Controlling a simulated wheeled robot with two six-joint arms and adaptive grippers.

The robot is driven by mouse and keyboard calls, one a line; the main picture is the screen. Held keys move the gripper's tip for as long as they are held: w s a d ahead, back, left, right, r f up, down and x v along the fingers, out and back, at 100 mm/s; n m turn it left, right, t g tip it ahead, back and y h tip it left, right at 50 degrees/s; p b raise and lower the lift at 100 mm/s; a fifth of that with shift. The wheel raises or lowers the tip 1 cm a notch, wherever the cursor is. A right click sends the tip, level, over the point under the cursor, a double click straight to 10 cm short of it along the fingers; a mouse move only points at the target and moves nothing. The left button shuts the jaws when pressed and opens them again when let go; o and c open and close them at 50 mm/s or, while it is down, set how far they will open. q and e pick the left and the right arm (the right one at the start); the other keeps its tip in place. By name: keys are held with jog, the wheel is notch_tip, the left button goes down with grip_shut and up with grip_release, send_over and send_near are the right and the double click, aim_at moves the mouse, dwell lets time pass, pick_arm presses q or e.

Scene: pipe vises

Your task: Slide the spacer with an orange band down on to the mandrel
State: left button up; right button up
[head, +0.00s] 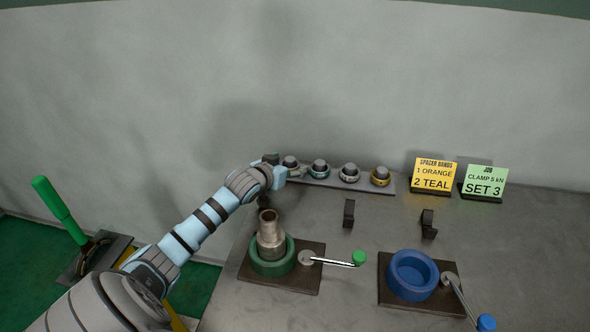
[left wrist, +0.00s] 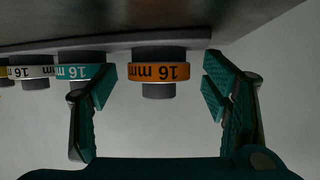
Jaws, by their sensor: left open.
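The spacer with an orange band (left wrist: 160,72), marked 16 mm, shows in the left wrist view, upside down in the picture. It sits at the end of a row on the rack. My left gripper (left wrist: 160,88) is open, with one finger on each side of the spacer and a gap on both sides. In the head view my left gripper (head: 274,170) is at the rack's left end, and the orange band cannot be made out there. A stepped metal post, apparently the mandrel (head: 270,238), stands upright in the green round vise (head: 272,266). My right gripper is not in view.
The rack (head: 330,183) also holds spacers with teal (head: 319,169), white (head: 349,173) and yellow (head: 380,177) bands. An empty blue vise (head: 412,275) stands at the right. Crank handles, two dark brackets and two sign cards (head: 436,174) (head: 484,182) stand on the bench.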

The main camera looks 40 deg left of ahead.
pick_arm(q)
jog(key=shift+s+d+r, duration=0.1)
jog(key=shift+s+r, duration=0.15)
jog(key=shift+r, duration=0.05)
jog(key=c, duration=0.6)
jog(key=shift+w+f, duration=0.1)
jog(key=c, duration=0.6)
